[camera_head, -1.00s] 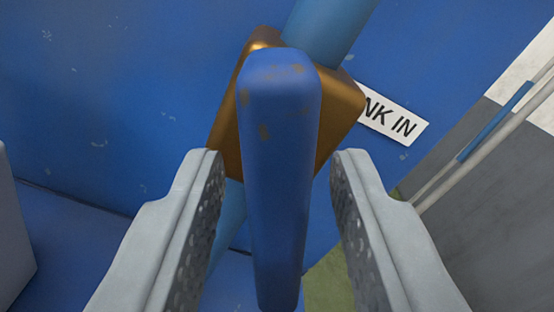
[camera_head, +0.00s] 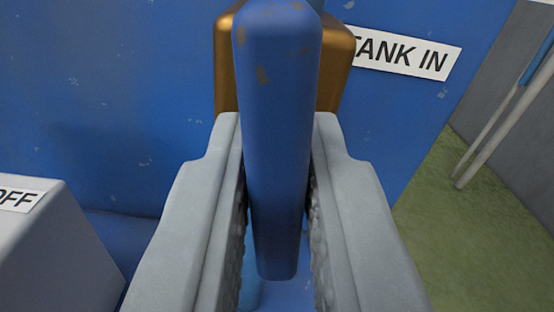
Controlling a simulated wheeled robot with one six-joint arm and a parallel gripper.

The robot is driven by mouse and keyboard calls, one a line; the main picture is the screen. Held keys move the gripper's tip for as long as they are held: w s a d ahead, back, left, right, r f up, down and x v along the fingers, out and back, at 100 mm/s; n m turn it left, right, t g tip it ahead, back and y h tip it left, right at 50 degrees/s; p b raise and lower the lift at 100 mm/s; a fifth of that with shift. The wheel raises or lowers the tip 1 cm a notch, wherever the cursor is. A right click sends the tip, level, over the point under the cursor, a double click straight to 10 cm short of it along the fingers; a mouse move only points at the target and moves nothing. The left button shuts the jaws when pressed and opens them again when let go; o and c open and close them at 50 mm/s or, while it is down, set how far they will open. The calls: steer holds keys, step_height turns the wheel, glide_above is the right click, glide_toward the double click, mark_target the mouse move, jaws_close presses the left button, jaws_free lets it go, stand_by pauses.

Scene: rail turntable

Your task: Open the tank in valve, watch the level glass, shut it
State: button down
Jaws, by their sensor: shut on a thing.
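The tank in valve has a blue lever handle (camera_head: 277,150) with chipped paint on a brass body (camera_head: 335,70). The handle runs down the middle of the camera_head view, roughly in line with the body and the light blue pipe (camera_head: 250,280) behind it. My gripper (camera_head: 277,125) is shut on the handle, one grey finger on each side. The TANK IN label (camera_head: 407,54) is on the blue wall right of the valve, its left end covered. A thin rod or tube with a blue stretch (camera_head: 537,58) is at the upper right; I cannot tell whether it is the level glass.
A grey box (camera_head: 65,255) with a label ending in OFF (camera_head: 17,200) stands at the lower left, near my left finger. The blue wall (camera_head: 130,110) is close behind the valve. Green floor (camera_head: 465,240) is open at the right.

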steer(key=shift+m, duration=0.9)
steer(key=c, duration=1.5)
jaws_free()
steer(key=shift+o, duration=0.2)
steer(key=s, duration=1.7)
steer(key=shift+s+d, duration=0.2)
steer(key=shift+d, duration=0.1)
